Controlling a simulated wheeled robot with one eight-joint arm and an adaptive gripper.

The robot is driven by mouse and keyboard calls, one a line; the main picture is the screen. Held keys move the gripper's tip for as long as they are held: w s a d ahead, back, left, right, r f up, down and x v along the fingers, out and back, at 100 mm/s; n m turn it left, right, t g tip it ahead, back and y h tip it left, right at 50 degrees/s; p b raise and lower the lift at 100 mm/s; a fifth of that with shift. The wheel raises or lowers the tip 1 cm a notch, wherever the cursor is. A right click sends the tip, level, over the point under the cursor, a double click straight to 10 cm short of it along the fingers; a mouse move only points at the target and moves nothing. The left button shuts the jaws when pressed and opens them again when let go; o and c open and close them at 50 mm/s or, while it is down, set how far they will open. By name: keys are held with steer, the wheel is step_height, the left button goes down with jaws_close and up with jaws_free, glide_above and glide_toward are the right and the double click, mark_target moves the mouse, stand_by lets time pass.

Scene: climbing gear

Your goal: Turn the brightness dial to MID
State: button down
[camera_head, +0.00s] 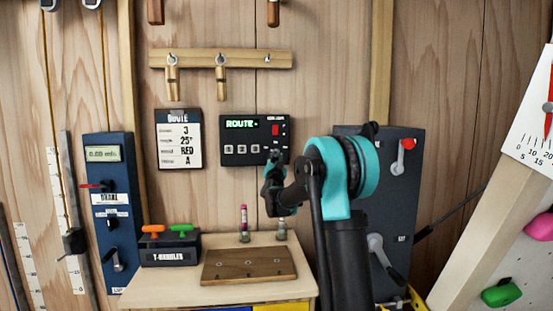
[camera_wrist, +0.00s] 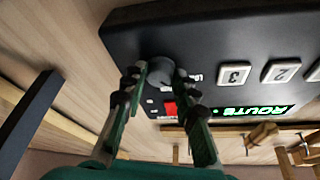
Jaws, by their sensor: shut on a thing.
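The dark control panel (camera_head: 240,133) hangs on the wooden wall, with a lit green ROUTE display, a red switch and numbered buttons. In the wrist view the panel (camera_wrist: 225,35) appears turned over, and its round grey brightness dial (camera_wrist: 160,70) sits between my fingertips. My gripper (camera_wrist: 158,85) is shut on the dial, one finger on each side. In the head view my gripper (camera_head: 274,163) is at the panel's lower right corner and hides the dial. Small white print shows beside the dial, but the dial's setting cannot be read.
The ROUTE sign (camera_head: 180,139) hangs left of the panel, a peg rail (camera_head: 220,59) above. Below stand a wooden table (camera_head: 150,285) and the T-handles box (camera_head: 170,250). A blue panel (camera_head: 108,225) is left; a dark lever panel (camera_head: 408,200) is right.

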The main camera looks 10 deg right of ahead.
steer(key=m+h, duration=0.1)
steer(key=m, duration=0.1)
steer(key=m+g+h, duration=0.1)
steer(key=m, duration=0.2)
steer(key=shift+a+r, duration=0.15)
steer(key=shift+a, duration=0.05)
steer(key=shift+r+m+g+h, duration=0.1)
steer(key=shift+m+g+h, duration=0.35)
steer(key=shift+m, duration=0.65)
steer(key=shift+m+g+h, duration=0.35)
steer(key=shift+m+g, duration=0.2)
steer(key=shift+m, duration=0.55)
steer(key=c, duration=1.2)
jaws_free()
steer(key=shift+o, duration=0.2)
steer(key=v, duration=1.2)
